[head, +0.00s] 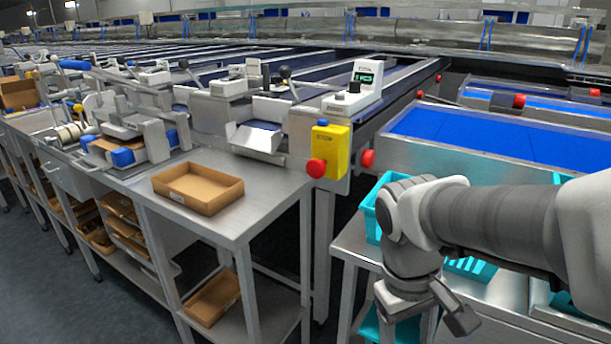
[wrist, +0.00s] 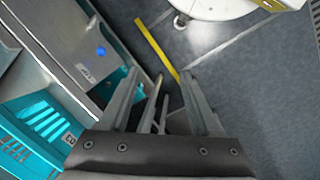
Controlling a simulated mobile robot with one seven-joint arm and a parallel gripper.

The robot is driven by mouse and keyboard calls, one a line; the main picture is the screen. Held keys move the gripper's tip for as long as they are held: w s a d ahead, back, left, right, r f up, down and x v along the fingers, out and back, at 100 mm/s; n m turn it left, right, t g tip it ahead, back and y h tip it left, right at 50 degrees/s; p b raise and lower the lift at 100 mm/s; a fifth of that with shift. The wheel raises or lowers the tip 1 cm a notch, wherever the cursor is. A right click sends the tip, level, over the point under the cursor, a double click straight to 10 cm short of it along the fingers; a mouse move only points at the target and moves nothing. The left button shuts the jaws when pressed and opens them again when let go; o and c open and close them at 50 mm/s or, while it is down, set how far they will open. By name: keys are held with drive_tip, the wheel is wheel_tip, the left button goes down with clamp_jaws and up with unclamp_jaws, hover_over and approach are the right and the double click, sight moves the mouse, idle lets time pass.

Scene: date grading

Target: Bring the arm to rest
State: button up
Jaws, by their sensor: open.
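My arm reaches in from the right edge in the head view, its wrist bent downward. My gripper (head: 422,312) hangs beside the front of the steel table with turquoise crates. In the wrist view my gripper (wrist: 162,80) is open, its two fingers apart. Nothing is held between them; grey floor and thin metal bars show beyond the gap. My arm hides part of the turquoise crates in the head view.
Turquoise crates (head: 368,212) stand close by my gripper; one also shows in the wrist view (wrist: 40,118). A cardboard tray (head: 198,187) lies on the steel bench to the left. A yellow box with a red button (head: 328,150) juts out at the bench's corner. Open floor (wrist: 255,85) lies right in the wrist view.

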wheel_tip(320, 180, up, 33)
drive_tip(key=s+m+t+y+p, duration=0.1)
drive_tip(key=m+t+p, duration=0.2)
drive_tip(key=p, duration=2.2)
drive_tip(key=t, duration=0.3)
drive_tip(key=shift+s+a+f+y+p, duration=0.2)
drive_tip(key=shift+s+y+p, duration=0.15)
drive_tip(key=shift+y, duration=0.05)
drive_tip(key=shift+d+m, duration=0.1)
drive_tip(key=shift+m, duration=0.2)
